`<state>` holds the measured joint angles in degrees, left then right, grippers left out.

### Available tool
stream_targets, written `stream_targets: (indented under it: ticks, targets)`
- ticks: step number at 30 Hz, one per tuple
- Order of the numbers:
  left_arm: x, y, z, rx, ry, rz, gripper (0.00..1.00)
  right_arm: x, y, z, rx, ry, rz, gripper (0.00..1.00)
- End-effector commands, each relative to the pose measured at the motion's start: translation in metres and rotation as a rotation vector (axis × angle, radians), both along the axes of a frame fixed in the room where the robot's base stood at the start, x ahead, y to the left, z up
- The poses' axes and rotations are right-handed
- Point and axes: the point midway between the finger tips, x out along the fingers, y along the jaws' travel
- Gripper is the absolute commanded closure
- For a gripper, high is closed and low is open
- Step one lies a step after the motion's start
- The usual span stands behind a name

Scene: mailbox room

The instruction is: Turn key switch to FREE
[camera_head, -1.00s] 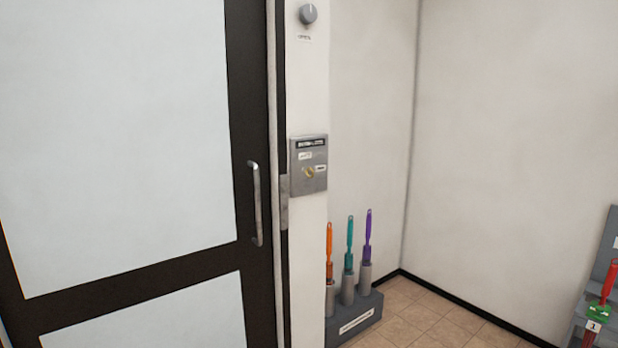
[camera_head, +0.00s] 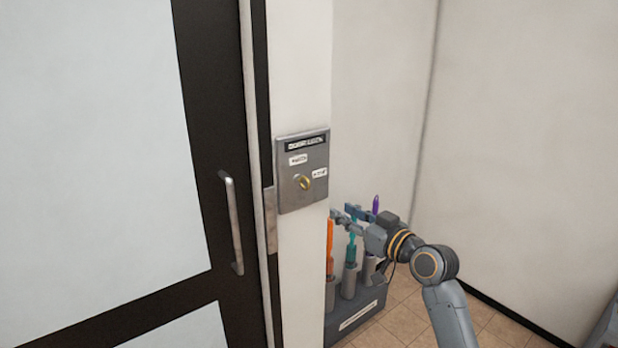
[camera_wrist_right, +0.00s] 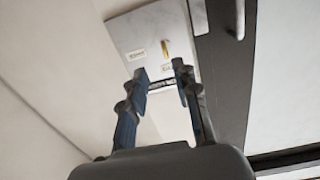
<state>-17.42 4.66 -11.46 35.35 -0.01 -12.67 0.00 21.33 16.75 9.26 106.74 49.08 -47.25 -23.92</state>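The key switch (camera_head: 303,182) is a brass key in a grey metal plate (camera_head: 290,204) on the white post beside the door. Small white labels sit above and to the right of the key; their text is too blurred to read. My right gripper (camera_head: 341,214) is to the lower right of the plate, apart from it. In the right wrist view my right gripper (camera_wrist_right: 160,80) is open and empty, with the plate (camera_wrist_right: 130,32) and the key (camera_wrist_right: 165,50) beyond its fingertips. My left gripper is not in view.
A dark-framed door (camera_head: 195,130) with a metal handle (camera_head: 233,225) stands left of the post. A grey holder (camera_head: 362,318) with orange, teal and purple brushes stands on the floor, partly behind my right arm. Bare walls are at the right.

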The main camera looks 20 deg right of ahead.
Motion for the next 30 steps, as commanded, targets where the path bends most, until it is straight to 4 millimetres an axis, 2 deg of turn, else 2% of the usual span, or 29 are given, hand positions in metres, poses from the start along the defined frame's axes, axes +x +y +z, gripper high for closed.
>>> stream_targets:
  ticks: [1, 5, 8, 15, 21, 30]
  targets:
    - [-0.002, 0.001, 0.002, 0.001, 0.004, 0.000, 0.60, -0.003, 0.002, 0.015, -0.004, -0.023, 0.010, 0.70]
    - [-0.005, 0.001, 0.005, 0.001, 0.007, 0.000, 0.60, 0.001, 0.005, 0.026, -0.006, -0.040, 0.018, 0.70]
    - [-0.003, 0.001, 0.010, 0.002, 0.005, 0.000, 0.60, 0.014, 0.010, 0.027, -0.002, -0.039, 0.019, 0.70]
    - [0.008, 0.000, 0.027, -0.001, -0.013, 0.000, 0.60, 0.058, 0.026, 0.028, -0.002, -0.038, 0.018, 0.70]
    - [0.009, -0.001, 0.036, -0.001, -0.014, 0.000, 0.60, 0.092, 0.038, 0.026, -0.003, -0.037, 0.017, 0.70]
    - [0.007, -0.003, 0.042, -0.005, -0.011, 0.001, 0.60, 0.121, 0.049, 0.024, -0.006, -0.038, 0.017, 0.70]
